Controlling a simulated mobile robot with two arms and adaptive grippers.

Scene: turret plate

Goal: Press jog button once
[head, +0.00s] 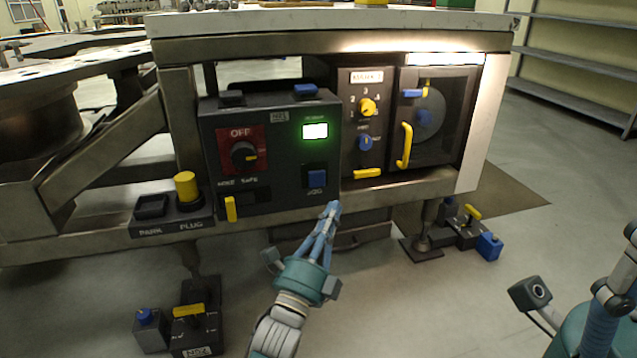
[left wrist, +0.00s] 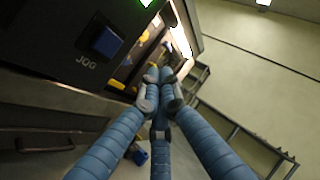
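The jog button (head: 316,177) is a blue square on the front of a dark control box (head: 270,197), with a JOG label below it. It also shows at the upper left of the left wrist view (left wrist: 107,42). My left gripper (head: 333,208) has its blue fingers drawn together, with the tips just below and right of the button in the head view. The fingertips (left wrist: 158,82) appear apart from the button in the left wrist view, with nothing between them. My right gripper (head: 617,285) is partly cut off at the right edge of the head view.
The box also carries a red OFF panel with a black knob (head: 243,155) and a lit green display (head: 315,131). A panel with yellow and blue knobs (head: 368,106) and a yellow door handle (head: 404,145) are to the right. A yellow plug (head: 186,187) stands left.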

